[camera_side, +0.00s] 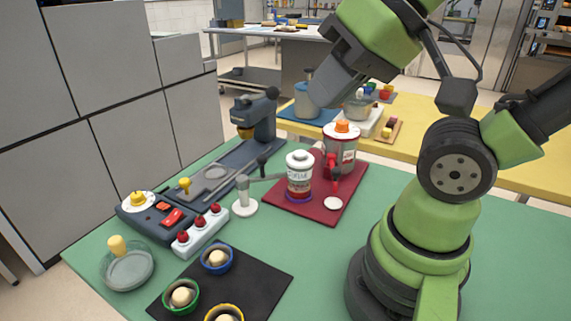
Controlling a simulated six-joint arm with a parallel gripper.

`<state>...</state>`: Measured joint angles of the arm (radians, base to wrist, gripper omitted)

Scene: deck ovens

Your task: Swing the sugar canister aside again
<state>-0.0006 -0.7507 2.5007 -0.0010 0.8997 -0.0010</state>
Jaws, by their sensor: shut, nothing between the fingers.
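The sugar canister (299,177) looks like the white-lidded jar with a red band and a label too small to read for sure. It stands upright over the left part of the dark red mat (310,212), with a purple ring at its base. A grey swing arm (267,178) reaches to it from a white post (243,197) on its left. A red and grey dispenser (341,150) with an orange knob stands close behind it on the right. My gripper (317,98) is shut and empty, raised above and behind the canister in the picture, apart from it.
A grey press-like machine (257,120) and a control panel (160,215) with knobs and red buttons stand left. A black mat (262,275) with coloured cups and a glass bowl (127,268) are in front. Green table right of the red mat is clear up to my base.

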